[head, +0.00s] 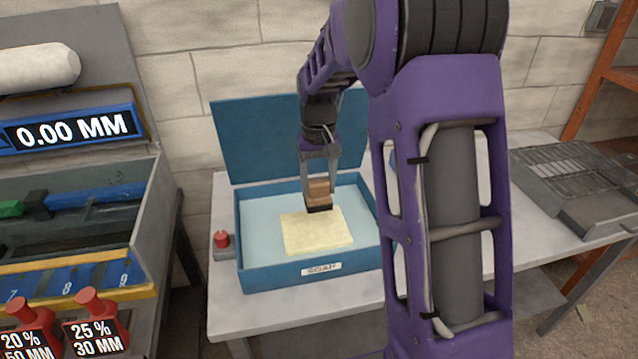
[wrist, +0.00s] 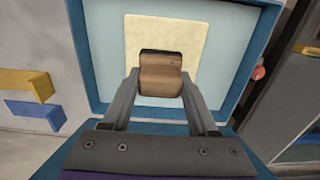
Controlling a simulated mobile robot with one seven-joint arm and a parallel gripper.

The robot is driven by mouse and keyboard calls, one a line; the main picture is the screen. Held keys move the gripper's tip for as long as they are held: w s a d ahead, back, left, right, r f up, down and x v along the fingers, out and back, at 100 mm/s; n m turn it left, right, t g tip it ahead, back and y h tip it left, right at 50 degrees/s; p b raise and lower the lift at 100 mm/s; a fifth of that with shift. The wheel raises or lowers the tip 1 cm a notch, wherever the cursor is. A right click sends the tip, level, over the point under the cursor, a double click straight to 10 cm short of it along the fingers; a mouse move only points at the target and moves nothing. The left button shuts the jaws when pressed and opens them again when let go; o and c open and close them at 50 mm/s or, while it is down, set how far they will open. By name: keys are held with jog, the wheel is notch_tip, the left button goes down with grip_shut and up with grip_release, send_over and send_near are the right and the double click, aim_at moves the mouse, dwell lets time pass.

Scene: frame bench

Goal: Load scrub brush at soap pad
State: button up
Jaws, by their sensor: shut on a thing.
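The scrub brush (head: 319,194) has a brown wooden block and dark bristles facing down. My gripper (head: 320,181) is shut on its wooden block. The brush is over the back part of the soap pad (head: 314,238), a pale yellow square lying in a blue tray (head: 270,277) labelled SOAP. I cannot tell whether the bristles touch the pad or hang just above it. In the wrist view the brush (wrist: 161,75) sits between both fingers, with the pad (wrist: 150,30) beyond and around it.
The tray's blue lid (head: 285,135) stands open behind it. A red button (head: 221,239) is at the tray's left. A grey grated tray (head: 575,170) is on the bench at right. A grey bin (head: 80,210) and red weights (head: 97,318) are at left.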

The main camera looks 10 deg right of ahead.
aim_at(314, 207)
jog(key=shift+w+a, duration=0.2)
jog(key=shift+a, duration=0.25)
jog(key=shift+f+b, duration=1.7)
jog(key=shift+f, duration=1.25)
jog(key=shift+f, duration=0.55)
notch_tip(314, 207, up, 5)
jog(key=p, duration=0.3)
jog(key=shift+f, duration=0.1)
jog(key=shift+r, duration=1.15)
